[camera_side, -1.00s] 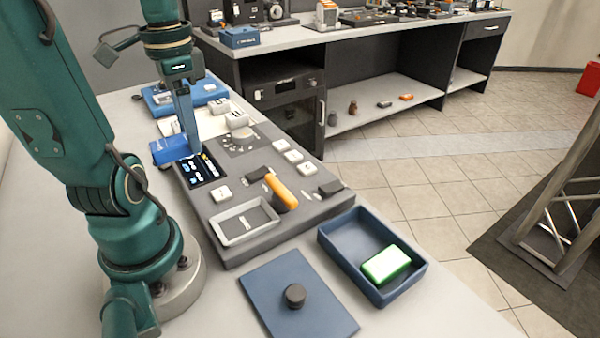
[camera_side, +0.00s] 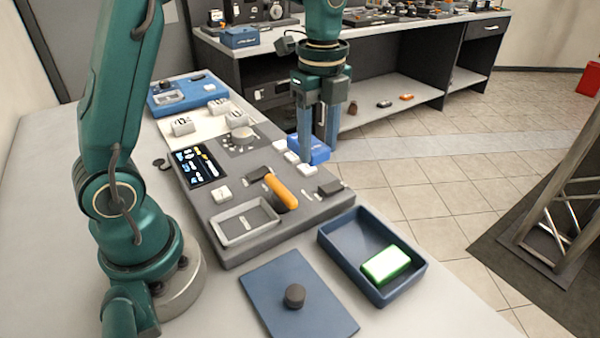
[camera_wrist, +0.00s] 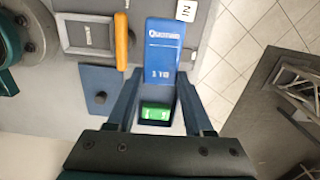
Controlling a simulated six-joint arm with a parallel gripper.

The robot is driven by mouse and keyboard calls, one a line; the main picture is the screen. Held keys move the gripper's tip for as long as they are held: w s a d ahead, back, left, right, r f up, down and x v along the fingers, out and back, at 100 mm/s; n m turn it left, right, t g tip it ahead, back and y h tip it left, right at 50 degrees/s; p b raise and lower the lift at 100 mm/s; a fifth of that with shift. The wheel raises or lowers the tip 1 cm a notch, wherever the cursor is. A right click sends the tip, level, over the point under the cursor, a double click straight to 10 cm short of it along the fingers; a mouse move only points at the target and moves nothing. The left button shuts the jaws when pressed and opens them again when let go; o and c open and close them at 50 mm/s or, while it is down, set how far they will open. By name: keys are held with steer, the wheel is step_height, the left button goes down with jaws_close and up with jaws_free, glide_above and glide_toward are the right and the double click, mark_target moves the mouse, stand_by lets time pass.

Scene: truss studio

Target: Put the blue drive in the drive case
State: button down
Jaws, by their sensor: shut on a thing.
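The blue drive (camera_side: 309,149) is held in my gripper (camera_side: 318,150), above the right edge of the grey console. In the wrist view the drive (camera_wrist: 163,50) shows white lettering and sits between the fingers of my gripper (camera_wrist: 160,82). The drive case is an open dark blue box (camera_side: 340,250) at the front right of the bench. A green block (camera_side: 386,264) lies inside it at its near end; the rest of the floor that shows is bare. In the wrist view the drive and fingers partly hide the case.
A blue lid with a dark knob (camera_side: 270,299) lies left of the case. The console (camera_side: 230,252) carries an orange handle (camera_side: 280,191), a small grey tray (camera_side: 240,237) and white buttons. The bench edge drops to the tiled floor at the right.

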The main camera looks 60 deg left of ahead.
steer(key=d+f, duration=0.2)
steer(key=d, duration=0.2)
steer(key=d+f, duration=0.3)
steer(key=d, duration=0.1)
steer(key=w+d+f, duration=0.1)
steer(key=d+f, duration=0.1)
steer(key=d, duration=0.2)
steer(key=shift+d+f, duration=0.25)
steer(key=shift+d, duration=0.15)
steer(key=shift+f, duration=1.95)
steer(key=shift+c, duration=1.4)
jaws_free()
steer(key=shift+f, duration=0.15)
